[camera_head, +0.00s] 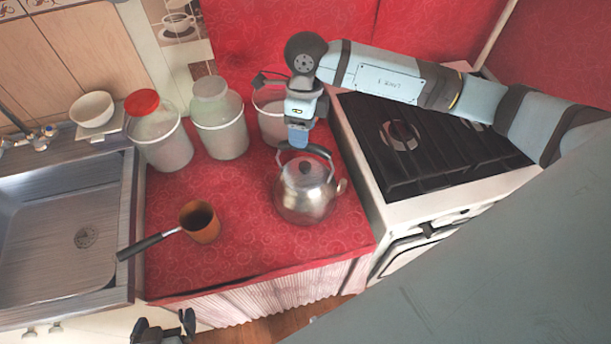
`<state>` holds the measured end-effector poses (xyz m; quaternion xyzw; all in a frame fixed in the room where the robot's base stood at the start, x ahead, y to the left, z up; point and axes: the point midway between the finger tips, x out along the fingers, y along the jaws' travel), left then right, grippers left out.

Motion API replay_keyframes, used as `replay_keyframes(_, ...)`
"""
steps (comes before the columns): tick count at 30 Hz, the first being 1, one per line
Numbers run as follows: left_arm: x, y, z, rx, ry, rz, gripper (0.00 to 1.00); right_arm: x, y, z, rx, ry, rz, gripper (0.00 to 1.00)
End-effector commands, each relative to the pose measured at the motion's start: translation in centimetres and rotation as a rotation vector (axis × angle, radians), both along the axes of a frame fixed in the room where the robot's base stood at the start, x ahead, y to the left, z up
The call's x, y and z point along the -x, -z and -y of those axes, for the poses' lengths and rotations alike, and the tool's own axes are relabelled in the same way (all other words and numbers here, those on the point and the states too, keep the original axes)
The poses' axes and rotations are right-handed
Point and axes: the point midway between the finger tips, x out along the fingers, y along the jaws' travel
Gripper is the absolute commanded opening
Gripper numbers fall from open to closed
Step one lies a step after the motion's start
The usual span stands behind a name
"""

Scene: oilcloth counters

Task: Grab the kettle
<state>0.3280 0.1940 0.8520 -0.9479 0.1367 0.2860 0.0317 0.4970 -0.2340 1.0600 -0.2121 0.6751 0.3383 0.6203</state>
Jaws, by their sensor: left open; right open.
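The silver kettle (303,203) stands upright on the red counter, near the edge beside the stove. It has a dark knob on its lid, a dark arched handle (325,152) above it and a spout pointing right. My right gripper (298,140) is open and points down at the kettle's handle from above. Its fingertips overlap the handle in the picture, and I cannot tell whether they touch it. My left gripper (170,322) is open and empty at the bottom edge, in front of the counter and below its top; part of it is cut off.
An orange-brown pot (200,223) with a long dark handle stands left of the kettle. A red-lidded container (161,140), a grey-lidded one (219,122) and a whitish pot (271,121) stand behind. The sink (65,215) is left, the stove (430,140) right.

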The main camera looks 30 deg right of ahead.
Motion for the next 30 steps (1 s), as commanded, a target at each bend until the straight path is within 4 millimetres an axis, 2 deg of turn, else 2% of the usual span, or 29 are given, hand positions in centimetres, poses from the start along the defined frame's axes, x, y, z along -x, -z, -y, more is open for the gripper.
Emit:
replay_keyframes(3, 0.0, -0.3, 0.0, 0.0, 0.0, 0.001, 1.0, 0.2, 1.3, -0.2, -0.001, 0.0, -0.001, 0.55)
replay_keyframes(8, -0.1, -0.6, 0.0, 0.001, 0.0, 0.002, 1.0, 0.4, 2.3, -0.3, -0.001, 0.0, -0.001, 0.55)
replay_keyframes(13, -0.1, -1.8, 0.0, 0.0, -0.001, 0.002, 1.0, 0.7, 4.6, -0.3, -0.001, 0.002, -0.005, 0.55)
replay_keyframes(18, -0.1, -2.2, 0.0, 0.001, -0.003, 0.005, 1.0, 1.0, 6.7, -0.5, -0.001, 0.0, -0.001, 0.55)
replay_keyframes(26, -0.1, -2.0, -0.2, -0.001, -0.006, 0.004, 1.0, 1.0, 7.1, -0.6, -0.002, -0.001, 0.0, 0.55)
replay_keyframes(28, -0.1, -1.9, -0.2, -0.002, -0.006, 0.003, 1.0, 1.0, 7.1, -0.6, -0.002, -0.001, 0.0, 0.43)
replay_keyframes(30, 0.0, -1.9, -0.2, -0.002, -0.006, 0.002, 1.0, 1.0, 7.1, -0.6, -0.001, 0.0, 0.0, 0.27)
